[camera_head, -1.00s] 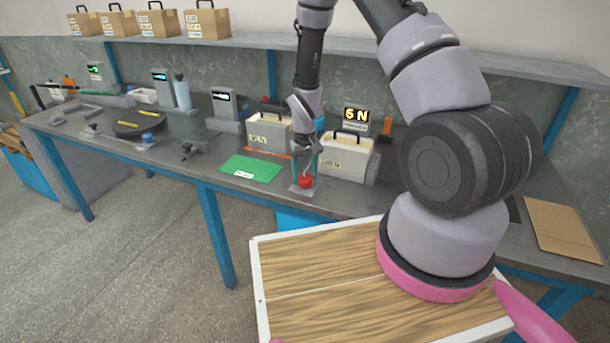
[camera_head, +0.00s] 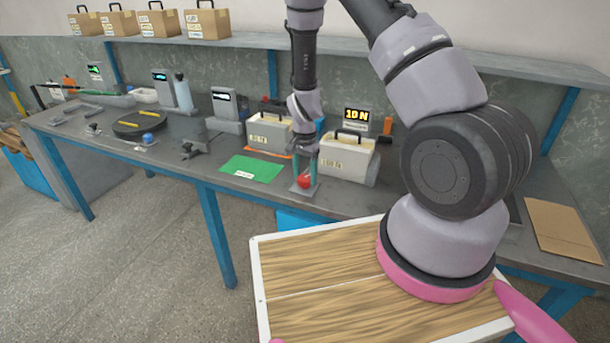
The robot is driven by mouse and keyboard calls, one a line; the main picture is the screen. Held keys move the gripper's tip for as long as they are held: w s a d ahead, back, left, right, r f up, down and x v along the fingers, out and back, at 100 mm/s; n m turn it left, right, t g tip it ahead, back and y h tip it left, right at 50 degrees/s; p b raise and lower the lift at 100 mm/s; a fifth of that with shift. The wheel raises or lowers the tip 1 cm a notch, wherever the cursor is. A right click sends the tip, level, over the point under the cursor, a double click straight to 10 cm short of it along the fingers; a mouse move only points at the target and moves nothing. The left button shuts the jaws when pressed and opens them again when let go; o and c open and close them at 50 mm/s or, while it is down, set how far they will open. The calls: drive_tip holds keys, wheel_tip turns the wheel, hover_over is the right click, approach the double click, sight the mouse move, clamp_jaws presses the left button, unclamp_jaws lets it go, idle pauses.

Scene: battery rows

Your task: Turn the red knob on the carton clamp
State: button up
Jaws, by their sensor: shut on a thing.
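The red knob (camera_head: 304,182) sits on a small grey plate (camera_head: 294,192) near the front edge of the workbench. My gripper (camera_head: 304,172) points down from above and is shut on the knob, with a finger on each side of it. Just right of the knob, a cream carton (camera_head: 342,160) with a black handle stands at the clamp. The black display (camera_head: 357,114) behind that carton reads "10 N" in yellow.
A second cream carton (camera_head: 268,133) stands to the left, behind a green mat (camera_head: 252,169). Small display stands (camera_head: 228,106) and a round black plate (camera_head: 139,124) are further left. A flat brown cardboard sheet (camera_head: 562,230) lies on the right.

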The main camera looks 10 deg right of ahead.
sight(305, 177)
drive_tip(key=m, duration=0.6)
drive_tip(key=shift+w, duration=0.1)
drive_tip(key=m, duration=1.7)
drive_tip(key=shift+m, duration=0.3)
drive_tip(key=o, duration=1.4)
wheel_tip(305, 177, up, 11)
drive_tip(key=shift+f, duration=0.1)
